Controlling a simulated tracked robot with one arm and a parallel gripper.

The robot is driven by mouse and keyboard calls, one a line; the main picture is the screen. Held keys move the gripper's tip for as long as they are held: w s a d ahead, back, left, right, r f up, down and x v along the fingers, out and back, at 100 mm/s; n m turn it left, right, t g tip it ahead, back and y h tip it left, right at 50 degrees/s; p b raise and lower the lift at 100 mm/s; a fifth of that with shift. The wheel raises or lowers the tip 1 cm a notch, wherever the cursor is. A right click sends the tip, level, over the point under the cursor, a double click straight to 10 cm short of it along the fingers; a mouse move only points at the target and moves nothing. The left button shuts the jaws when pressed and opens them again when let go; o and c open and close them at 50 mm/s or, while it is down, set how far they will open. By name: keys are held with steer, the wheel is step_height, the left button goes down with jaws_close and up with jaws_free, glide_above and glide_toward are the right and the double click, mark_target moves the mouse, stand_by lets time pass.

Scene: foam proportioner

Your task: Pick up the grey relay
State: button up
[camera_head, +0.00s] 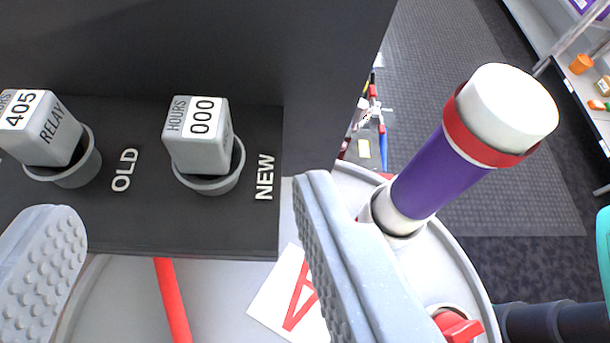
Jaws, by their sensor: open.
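Two grey relays sit in round grey sockets on a black panel. One grey relay (200,137) reads "HOURS 000" and stands beside the word "NEW". The other grey relay (40,130) reads "405 RELAY", stands beside the word "OLD", and is partly cut off at the left edge. My gripper (180,230) is open, its two grey padded fingers wide apart in the lower part of the view. The "000" relay lies ahead, between the lines of the fingers. Nothing is between the fingers.
A purple cylinder with a white cap and red band (440,165) stands at the right, close to my right finger. Below the panel (215,238) are a pale round surface, a red strip (172,300) and a white card with a red letter (293,300). A red valve (457,326) is lower right.

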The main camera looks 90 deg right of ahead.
mark_target(196, 125)
steer(key=p+x, duration=0.1)
steer(key=x, duration=0.6)
steer(key=shift+w+d+f, duration=0.15)
steer(key=shift+d+f, duration=0.05)
steer(key=shift+d, duration=0.15)
steer(key=shift+w+a+f+p+x, duration=0.1)
steer(key=shift+p+x, duration=0.25)
steer(key=shift+x, duration=0.6)
steer(key=shift+w+a+f+p+x, duration=0.1)
steer(key=shift+p+x, duration=0.3)
steer(key=shift+x, duration=0.5)
steer(key=shift+w+a+f+p+x, duration=0.1)
steer(key=shift+p+x, duration=0.25)
steer(key=shift+x, duration=0.6)
steer(key=c, duration=1.1)
